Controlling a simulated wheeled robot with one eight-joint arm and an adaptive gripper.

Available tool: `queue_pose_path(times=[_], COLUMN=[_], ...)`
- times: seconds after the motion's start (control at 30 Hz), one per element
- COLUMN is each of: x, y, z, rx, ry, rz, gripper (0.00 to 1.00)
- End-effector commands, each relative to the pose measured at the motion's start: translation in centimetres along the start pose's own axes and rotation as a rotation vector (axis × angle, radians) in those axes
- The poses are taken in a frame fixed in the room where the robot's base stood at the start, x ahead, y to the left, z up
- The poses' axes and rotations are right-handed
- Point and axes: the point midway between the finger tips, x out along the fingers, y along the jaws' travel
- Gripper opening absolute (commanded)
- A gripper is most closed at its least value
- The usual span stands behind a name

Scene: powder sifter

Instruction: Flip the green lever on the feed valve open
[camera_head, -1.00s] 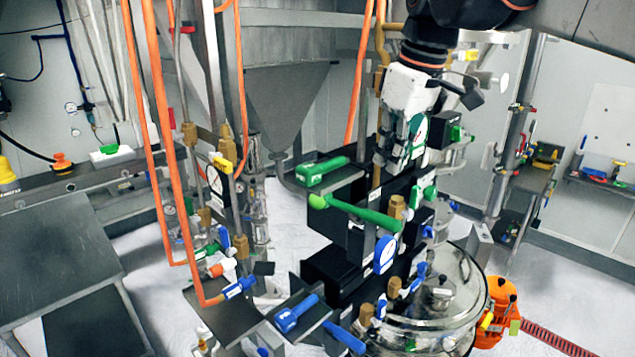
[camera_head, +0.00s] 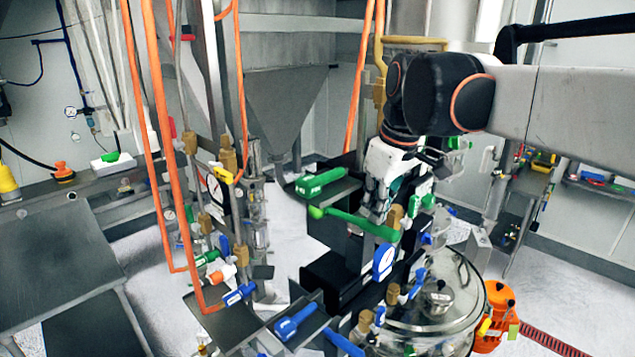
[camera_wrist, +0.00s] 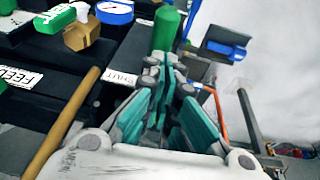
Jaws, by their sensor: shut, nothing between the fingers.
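A long green lever (camera_head: 358,223) with a rounded, lighter green end runs across the middle of the head view. A second green handle (camera_head: 320,182) lies just above and left of it. My gripper (camera_wrist: 158,95) is shut and empty, with teal finger pads. In the head view it points down just behind the long lever's right part; I cannot tell whether they touch. In the wrist view, a green handle (camera_wrist: 167,28) stands just beyond the fingertips. A FEED label (camera_wrist: 20,78) is on a black plate at the left, beside a brass rod (camera_wrist: 62,122).
A blue-rimmed gauge (camera_head: 383,258) and brass fittings (camera_head: 394,216) stand close to the long lever. Blue handles (camera_head: 297,320) and a glass-lidded vessel (camera_head: 440,300) are below. Orange hoses (camera_head: 150,130) hang at the left. A steel table (camera_head: 60,250) stands at far left.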

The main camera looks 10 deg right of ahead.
Motion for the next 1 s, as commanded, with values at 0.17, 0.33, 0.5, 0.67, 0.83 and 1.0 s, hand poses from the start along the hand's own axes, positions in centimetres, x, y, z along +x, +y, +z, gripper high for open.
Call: queue_pose_path(times=[0.17,0.33,0.5,0.67,0.83,1.0], x=[0.5,0.6,0.6,0.8,1.6,2.3], y=[0.0,0.0,0.0,0.0,-0.1,-0.6], z=[0.0,0.0,0.1,0.2,0.8,2.2], rx=[0.000,0.000,0.000,0.002,0.006,0.012], ry=[0.000,0.000,0.002,0.017,0.062,0.137], rz=[0.000,0.000,0.000,0.000,-0.001,-0.002], gripper=[0.00,0.00,0.00,0.00,0.00,0.00])
